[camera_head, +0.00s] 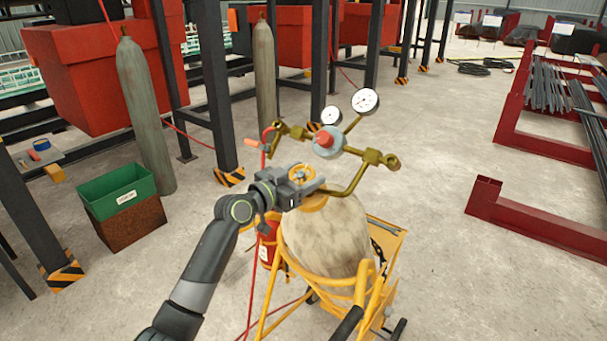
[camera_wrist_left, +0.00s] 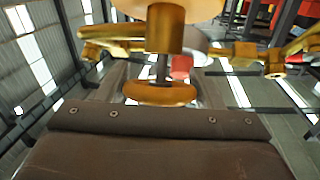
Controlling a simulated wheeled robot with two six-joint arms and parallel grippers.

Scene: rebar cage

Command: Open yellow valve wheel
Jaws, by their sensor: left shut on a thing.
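The yellow valve wheel (camera_head: 302,174) sits on top of a worn, pale gas cylinder (camera_head: 325,240) in the head view. My left gripper (camera_head: 308,186) reaches in from the left and is shut on the wheel, partly hiding it. The wheel also shows in the left wrist view (camera_wrist_left: 160,93), on a dark stem below a brass fitting (camera_wrist_left: 165,30). A brass regulator with a red knob (camera_head: 324,139) and two round gauges (camera_head: 365,101) stands just behind the wheel. My right gripper is not in view.
A yellow cart (camera_head: 362,290) holds the cylinder. A red extinguisher (camera_head: 268,243) and a red hose (camera_head: 254,285) are beside it. A green bin (camera_head: 117,190) and a tall grey cylinder (camera_head: 145,115) stand left. Open floor (camera_head: 440,120) lies to the right, before red steel frames (camera_head: 540,222).

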